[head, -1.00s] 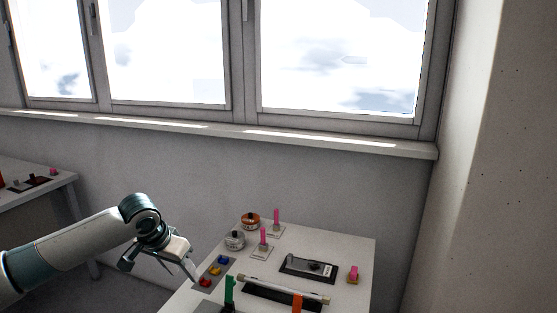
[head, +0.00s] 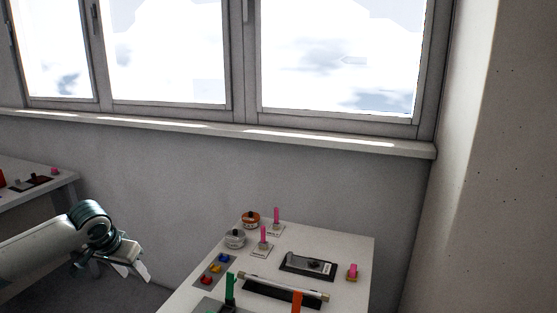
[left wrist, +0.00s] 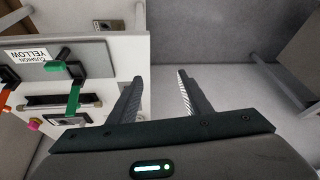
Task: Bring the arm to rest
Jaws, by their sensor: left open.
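My left gripper (head: 143,276) is to the left of the white table (head: 345,247) in the head view, clear of its edge and holding nothing. In the left wrist view the two fingers of my left gripper (left wrist: 158,84) stand apart with only floor between them. The left finger overlaps the table's edge in that view. My right gripper is not in view.
The table holds red, yellow and blue buttons (head: 215,268), two round knobs, pink pegs, a dark plate (head: 308,264), a bar (head: 284,286), and green and orange upright pieces. Another table (head: 60,186) stands at the far left. Floor between the tables is free.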

